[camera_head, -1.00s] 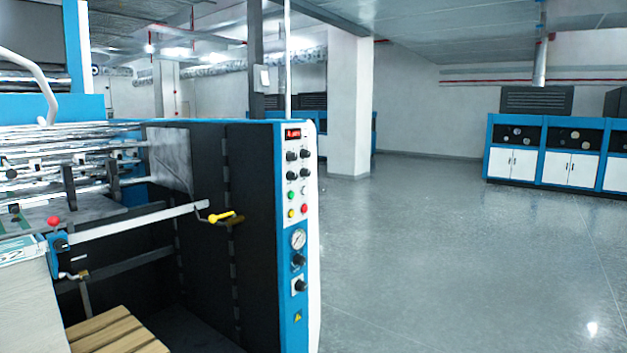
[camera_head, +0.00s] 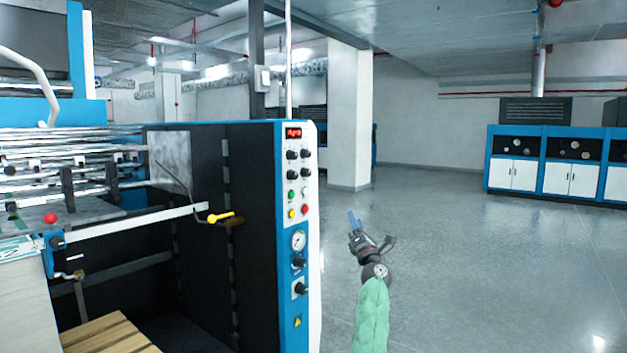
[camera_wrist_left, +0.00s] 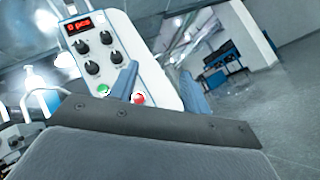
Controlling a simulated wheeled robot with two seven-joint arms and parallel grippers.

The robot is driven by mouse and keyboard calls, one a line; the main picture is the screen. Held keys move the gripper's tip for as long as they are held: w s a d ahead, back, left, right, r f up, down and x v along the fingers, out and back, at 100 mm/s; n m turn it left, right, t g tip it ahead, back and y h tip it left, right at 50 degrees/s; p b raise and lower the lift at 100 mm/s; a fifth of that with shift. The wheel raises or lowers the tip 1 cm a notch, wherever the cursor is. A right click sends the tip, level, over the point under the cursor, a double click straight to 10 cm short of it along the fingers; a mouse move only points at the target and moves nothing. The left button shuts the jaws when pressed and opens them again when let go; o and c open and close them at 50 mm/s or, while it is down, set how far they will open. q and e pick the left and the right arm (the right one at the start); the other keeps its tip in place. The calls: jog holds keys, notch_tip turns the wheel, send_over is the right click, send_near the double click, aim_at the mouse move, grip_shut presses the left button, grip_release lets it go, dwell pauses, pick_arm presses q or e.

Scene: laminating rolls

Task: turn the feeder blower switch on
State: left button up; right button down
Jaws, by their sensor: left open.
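The control panel (camera_head: 297,220) is on the end of the blue and black machine. It carries a red display (camera_head: 293,132), several black knobs, a green button (camera_head: 292,195), a small switch (camera_head: 304,191), a yellow button (camera_head: 291,213) and a red button (camera_head: 305,210). Lower are a gauge (camera_head: 298,240) and two black knobs, the lowest on a white plate (camera_head: 300,288). Labels are too small to tell which is the feeder blower switch. My left gripper (camera_head: 371,228) is open and empty, right of the panel. In the left wrist view its fingers (camera_wrist_left: 160,68) partly cover the panel.
A yellow-handled lever (camera_head: 222,217) and a red ball knob (camera_head: 51,218) stick out at the machine's left. A wooden pallet (camera_head: 108,335) lies below. A white pillar (camera_head: 348,120) and blue-white cabinets (camera_head: 515,174) stand farther back. The floor to the right is clear.

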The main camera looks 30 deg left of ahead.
pick_arm(q)
jog(key=a+r+n+g+y+b, duration=0.1)
jog(key=a+r+n+g+y, duration=0.2)
jog(key=a+r+n+g, duration=0.5)
jog(key=n+g+h+b, duration=0.25)
jog(key=n+g, duration=0.35)
jog(key=n, duration=0.5)
send_near(309, 173)
jog(key=shift+h, duration=0.45)
jog(key=a, duration=0.2)
jog(key=w+a+p, duration=0.1)
jog(key=a, duration=0.1)
jog(key=a+r+p, duration=0.1)
jog(key=a, duration=0.1)
jog(key=shift+w+a, duration=0.15)
jog(key=shift+a, duration=0.05)
jog(key=shift+w+a+f, duration=0.1)
jog(key=shift+w+a, duration=0.05)
jog(key=shift+a, duration=0.65)
pick_arm(e)
notch_tip(309, 173, up, 6)
jog(key=a, duration=0.1)
jog(key=shift+s+a+y, duration=0.3)
jog(key=shift+a+y, duration=0.1)
pick_arm(q)
jog(key=c, duration=1)
